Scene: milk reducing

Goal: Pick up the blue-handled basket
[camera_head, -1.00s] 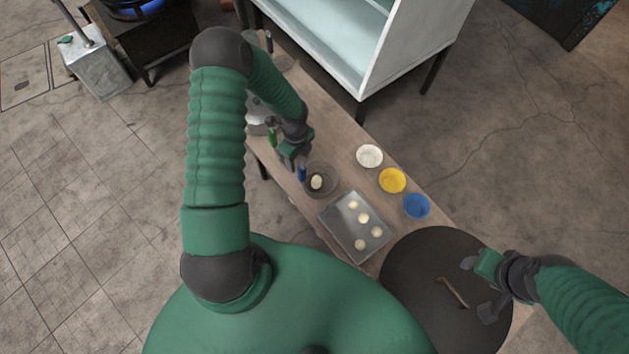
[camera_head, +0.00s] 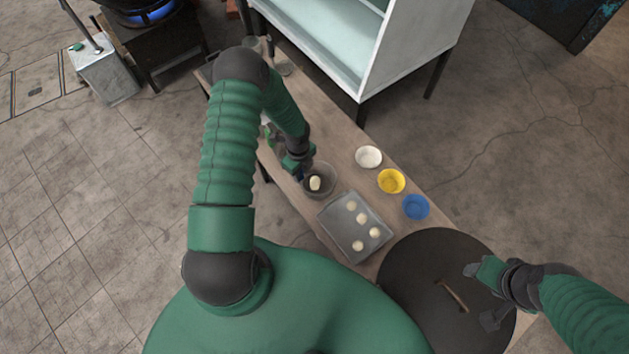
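The blue-handled basket (camera_head: 326,190) is a small round strainer on the wooden table, with a pale piece (camera_head: 315,184) inside it. Its blue handle is mostly hidden by my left gripper (camera_head: 299,171), which is at the handle on the basket's left side. The fingers are too small and dark to tell whether they are closed on it. My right gripper (camera_head: 480,297) is open and empty above a dark round lid with a wooden handle.
A metal tray (camera_head: 335,230) with several pale pieces lies beside the basket. White (camera_head: 369,157), yellow (camera_head: 391,181) and blue (camera_head: 416,207) bowls line the far edge. The dark lid (camera_head: 420,285) is at lower right. A green handle (camera_head: 266,131) shows behind my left arm.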

